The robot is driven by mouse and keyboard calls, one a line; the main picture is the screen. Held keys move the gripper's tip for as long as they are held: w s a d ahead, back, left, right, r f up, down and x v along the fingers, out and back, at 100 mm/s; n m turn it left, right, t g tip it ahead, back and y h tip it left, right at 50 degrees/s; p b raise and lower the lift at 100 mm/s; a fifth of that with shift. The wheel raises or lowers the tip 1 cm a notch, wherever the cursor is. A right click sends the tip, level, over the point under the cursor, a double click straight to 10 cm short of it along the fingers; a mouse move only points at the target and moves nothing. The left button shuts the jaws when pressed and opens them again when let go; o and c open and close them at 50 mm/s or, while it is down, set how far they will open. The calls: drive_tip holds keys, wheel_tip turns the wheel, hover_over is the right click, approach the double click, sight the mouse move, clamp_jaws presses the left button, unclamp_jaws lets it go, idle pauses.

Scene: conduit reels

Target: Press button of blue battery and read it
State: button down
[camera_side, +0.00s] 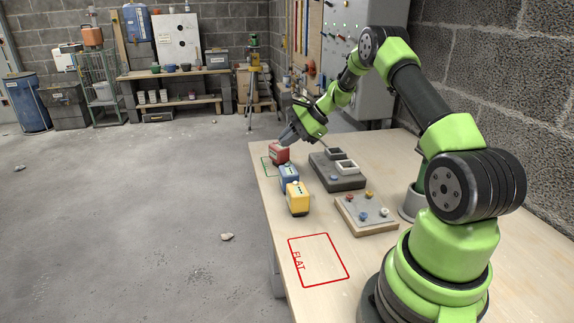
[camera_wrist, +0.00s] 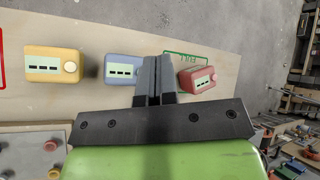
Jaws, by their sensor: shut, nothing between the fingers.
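The blue battery (camera_side: 289,175) stands on the table between the yellow battery (camera_side: 298,200) and the red battery (camera_side: 279,154). My gripper (camera_wrist: 157,58) is shut and empty. In the wrist view its fingers overlap the blue battery's right end, with the red battery (camera_wrist: 197,80) just to their right. In the side view my gripper (camera_side: 284,140) is at the red battery; contact is unclear.
A green outline (camera_side: 266,166) lies by the red battery, and a red FLAT outline (camera_side: 318,260) lies nearer on the table. A dark grey block (camera_side: 330,178) with square frames and a board with coloured knobs (camera_side: 366,212) stand right of the batteries.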

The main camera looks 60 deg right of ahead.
sight(288, 165)
drive_tip(key=shift+f, duration=1.9)
drive_tip(key=shift+f, duration=0.1)
idle(0.5)
drive_tip(key=shift+f, duration=0.3)
drive_tip(key=shift+f, duration=0.4)
idle(0.6)
drive_tip(key=shift+r, duration=0.8)
drive_tip(key=shift+r, duration=0.1)
drive_tip(key=shift+r, duration=2.4)
